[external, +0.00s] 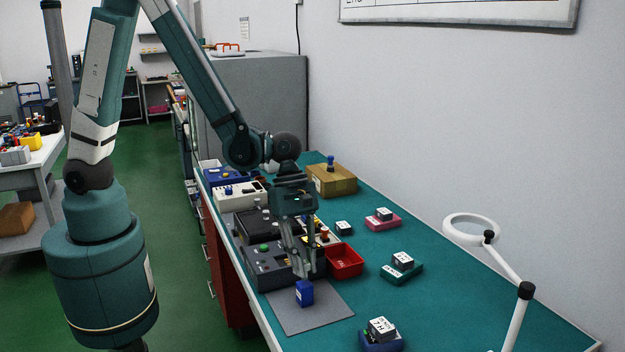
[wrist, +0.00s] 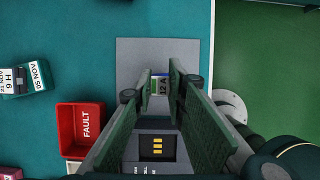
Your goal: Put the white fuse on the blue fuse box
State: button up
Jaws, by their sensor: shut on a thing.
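My gripper (external: 303,275) points down over a grey mat and is shut on a small blue block (external: 304,294). In the wrist view my gripper (wrist: 160,90) has the block between its fingers, with a pale label reading "12 A" (wrist: 163,86) and a thin blue edge. The block is upright at the mat; I cannot tell whether it touches it. A blue base (external: 381,345) with a pale, dark-marked block (external: 381,328) on it stands at the front of the table. I cannot tell for certain which thing is the white fuse or the blue fuse box.
The grey mat (external: 322,322) is otherwise bare. A red bin (external: 345,261) marked FAULT stands beside a dark control box (external: 265,268). A green base (external: 412,274) and a pink base (external: 372,223) carry small blocks. A white lamp (external: 515,315) stands at right.

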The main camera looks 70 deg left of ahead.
jog(key=shift+f, duration=0.65)
jog(key=shift+f, duration=0.1)
jog(key=o, duration=0.8)
jog(key=shift+o, duration=0.2)
jog(key=shift+r, duration=0.25)
jog(key=v, duration=1.1)
jog(key=shift+a+r, duration=0.25)
jog(key=shift+r, duration=0.1)
jog(key=shift+a, duration=0.1)
